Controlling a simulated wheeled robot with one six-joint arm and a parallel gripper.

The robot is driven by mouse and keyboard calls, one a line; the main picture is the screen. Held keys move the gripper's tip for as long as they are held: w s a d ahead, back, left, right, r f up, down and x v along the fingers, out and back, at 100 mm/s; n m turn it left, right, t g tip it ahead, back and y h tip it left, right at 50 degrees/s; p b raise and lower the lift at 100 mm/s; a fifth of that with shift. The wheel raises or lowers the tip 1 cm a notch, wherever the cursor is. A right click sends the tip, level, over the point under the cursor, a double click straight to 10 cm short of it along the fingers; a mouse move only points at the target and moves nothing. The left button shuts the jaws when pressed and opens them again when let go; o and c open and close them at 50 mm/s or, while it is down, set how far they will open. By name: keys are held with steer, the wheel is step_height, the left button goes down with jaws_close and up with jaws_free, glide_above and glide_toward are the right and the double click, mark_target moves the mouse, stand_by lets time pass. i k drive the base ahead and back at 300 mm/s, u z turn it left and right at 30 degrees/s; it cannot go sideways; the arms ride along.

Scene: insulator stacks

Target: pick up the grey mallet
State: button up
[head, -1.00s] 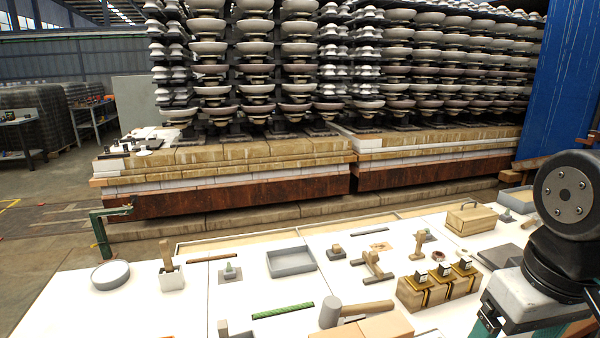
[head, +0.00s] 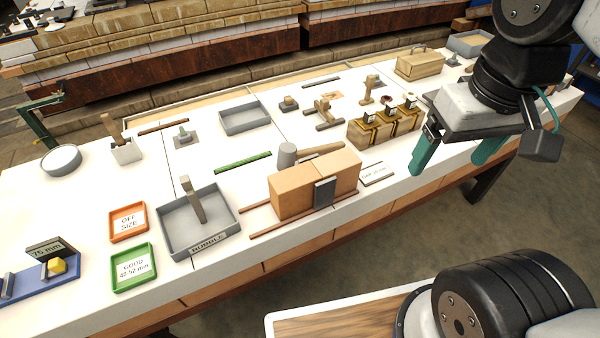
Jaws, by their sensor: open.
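The grey mallet (head: 287,155) lies on the white bench top, just behind a tan block. Its cylindrical grey head is at the left and its wooden handle points right, partly hidden by the block. My gripper (head: 449,165) is at the right, with its two teal fingers spread wide and pointing down. Nothing is between them. It is well to the right of the mallet and apart from it, near the bench's front edge.
The tan block (head: 290,190) sits on rails in front of the mallet. Yellow-banded blocks (head: 370,138) stand between the mallet and my gripper. A green strip (head: 243,162) lies to the left. A grey rubble tray (head: 230,217) holds an upright piece.

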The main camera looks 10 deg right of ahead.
mark_target(288, 154)
steer(key=u, duration=0.3)
steer(key=k, duration=0.4)
steer(key=u, duration=1.05)
steer(key=i, duration=1.05)
steer(key=z, duration=0.7)
